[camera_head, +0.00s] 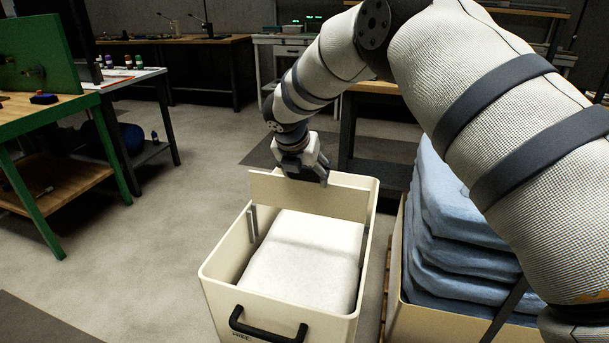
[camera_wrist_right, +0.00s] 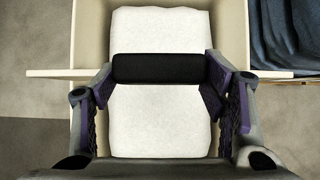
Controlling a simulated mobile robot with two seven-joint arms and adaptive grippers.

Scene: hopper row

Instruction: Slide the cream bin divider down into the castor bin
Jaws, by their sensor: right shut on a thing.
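The castor bin (camera_head: 209,287) is an open cream box with a black front handle, and a white block or bag (camera_head: 305,255) lies inside. A pale upright guide (camera_head: 253,223) shows on its inner left wall. My right gripper (camera_head: 305,177) is shut on the cream bin divider (camera_head: 268,190), a thin upright panel across the back part of the bin. The divider's left end shows above the rim; its lower edge is partly hard to tell from the bin wall. In the right wrist view the divider (camera_wrist_right: 52,74) is edge-on, overhanging both bin sides in the picture. My left gripper is out of view.
A second cream bin (camera_head: 440,322) with blue folded cloth (camera_head: 455,230) stands close on the right. A green workbench (camera_head: 50,106) is at the left. The floor (camera_head: 130,245) left of the castor bin is clear.

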